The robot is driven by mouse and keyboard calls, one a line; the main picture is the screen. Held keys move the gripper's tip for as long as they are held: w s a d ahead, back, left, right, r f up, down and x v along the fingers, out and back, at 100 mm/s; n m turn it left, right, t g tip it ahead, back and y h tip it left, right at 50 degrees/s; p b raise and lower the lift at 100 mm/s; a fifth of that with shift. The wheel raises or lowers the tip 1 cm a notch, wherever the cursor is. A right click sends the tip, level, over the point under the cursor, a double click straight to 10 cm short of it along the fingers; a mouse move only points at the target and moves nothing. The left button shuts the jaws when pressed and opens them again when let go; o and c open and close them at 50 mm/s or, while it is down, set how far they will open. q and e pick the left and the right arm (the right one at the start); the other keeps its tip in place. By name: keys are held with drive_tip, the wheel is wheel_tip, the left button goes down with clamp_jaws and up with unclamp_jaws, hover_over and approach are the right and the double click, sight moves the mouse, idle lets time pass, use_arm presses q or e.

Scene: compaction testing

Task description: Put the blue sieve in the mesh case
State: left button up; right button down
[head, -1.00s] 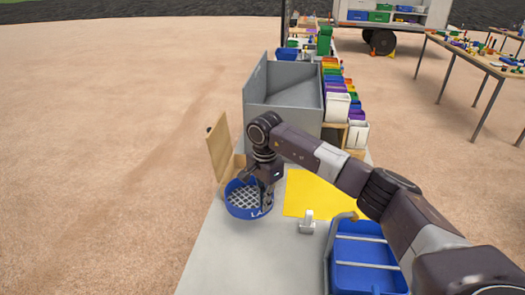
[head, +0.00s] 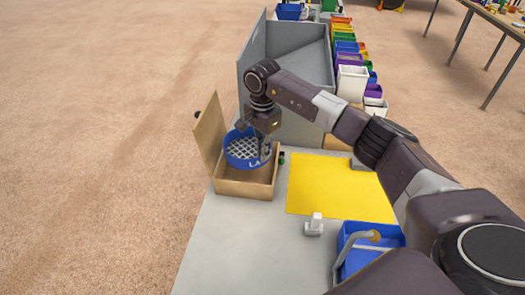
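The blue sieve (head: 240,153), round with a pale mesh floor and white letters on its rim, is in my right gripper (head: 264,149). The gripper is shut on the sieve's right rim and holds it over the opening of a wooden case (head: 246,188). The case's lid (head: 209,131) stands open on the left side. The sieve covers the far part of the case, so I cannot tell whether it touches the inside. I take this wooden box as the mesh case. My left gripper is not in view.
A large grey bin (head: 290,60) stands behind the case. A yellow mat (head: 330,185) lies to the right, with a small white object (head: 314,225) in front. A blue tray (head: 370,238) with a handle is at front right. Coloured bins (head: 350,80) line the back right. The table's left front is bare.

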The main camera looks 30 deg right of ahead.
use_arm(q)
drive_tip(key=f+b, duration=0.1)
drive_tip(key=b, duration=0.1)
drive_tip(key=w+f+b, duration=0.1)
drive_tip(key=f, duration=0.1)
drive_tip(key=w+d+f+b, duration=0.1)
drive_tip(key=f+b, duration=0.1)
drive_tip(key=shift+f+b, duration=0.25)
drive_tip(key=shift+b, duration=0.05)
use_arm(e)
wheel_tip(320, 180, down, 7)
drive_tip(key=shift+w+r, duration=0.15)
drive_tip(key=shift+r, duration=0.05)
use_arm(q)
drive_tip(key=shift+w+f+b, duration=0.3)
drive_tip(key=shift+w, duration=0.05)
use_arm(e)
drive_tip(key=shift+f, duration=0.35)
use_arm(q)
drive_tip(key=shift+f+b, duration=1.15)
use_arm(e)
drive_tip(key=shift+f, duration=1.35)
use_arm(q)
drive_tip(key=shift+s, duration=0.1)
use_arm(e)
drive_tip(key=c, duration=2.1)
unclamp_jaws()
